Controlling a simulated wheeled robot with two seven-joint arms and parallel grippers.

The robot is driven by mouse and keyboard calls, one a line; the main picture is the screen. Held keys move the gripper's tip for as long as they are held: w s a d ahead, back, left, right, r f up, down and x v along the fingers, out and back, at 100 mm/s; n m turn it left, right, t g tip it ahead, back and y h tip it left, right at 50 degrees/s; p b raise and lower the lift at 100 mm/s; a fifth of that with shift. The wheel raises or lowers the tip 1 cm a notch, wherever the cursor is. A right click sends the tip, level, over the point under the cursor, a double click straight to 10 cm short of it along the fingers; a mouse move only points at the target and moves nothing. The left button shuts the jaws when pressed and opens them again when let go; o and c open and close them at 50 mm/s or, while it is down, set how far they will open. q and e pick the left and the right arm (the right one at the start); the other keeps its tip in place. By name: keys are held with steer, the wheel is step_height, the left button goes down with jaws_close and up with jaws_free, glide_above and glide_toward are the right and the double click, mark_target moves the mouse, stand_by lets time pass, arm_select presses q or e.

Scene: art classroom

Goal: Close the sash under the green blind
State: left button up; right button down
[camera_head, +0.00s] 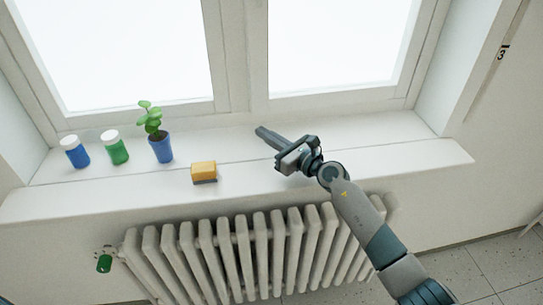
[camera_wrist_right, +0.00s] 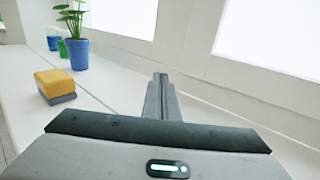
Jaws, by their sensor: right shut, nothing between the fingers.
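Two white-framed sashes show above the sill in the head view, a left sash (camera_head: 158,113) and a right sash (camera_head: 340,98). The green blind is out of view, so I cannot tell which sash is under it. I cannot tell whether either sash stands slightly open. My right gripper (camera_head: 264,133) is shut and empty over the sill, its tips pointing at the window near where the two sashes meet. In the right wrist view its shut fingers (camera_wrist_right: 160,84) point toward the lower window frame (camera_wrist_right: 240,78); contact is not clear. My left gripper is not in view.
On the sill (camera_head: 250,178), left of my gripper, stand a plant in a blue pot (camera_head: 161,147), a green jar (camera_head: 116,149), a blue jar (camera_head: 76,153) and a yellow sponge (camera_head: 204,171). A radiator (camera_head: 240,250) is below. The sill's right part is clear.

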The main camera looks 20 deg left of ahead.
steer(key=shift+s+d+f, duration=0.1)
steer(key=shift+s+d, duration=0.3)
steer(key=shift+s, duration=0.05)
steer(key=s+d, duration=0.1)
steer(key=s+p, duration=0.1)
steer(key=s, duration=0.1)
steer(key=s+d, duration=0.1)
steer(key=s, duration=0.1)
steer(key=shift+s+d+p, duration=0.15)
steer(key=shift+d+p, duration=0.2)
steer(key=shift+s+d, duration=0.35)
steer(key=shift+s, duration=0.3)
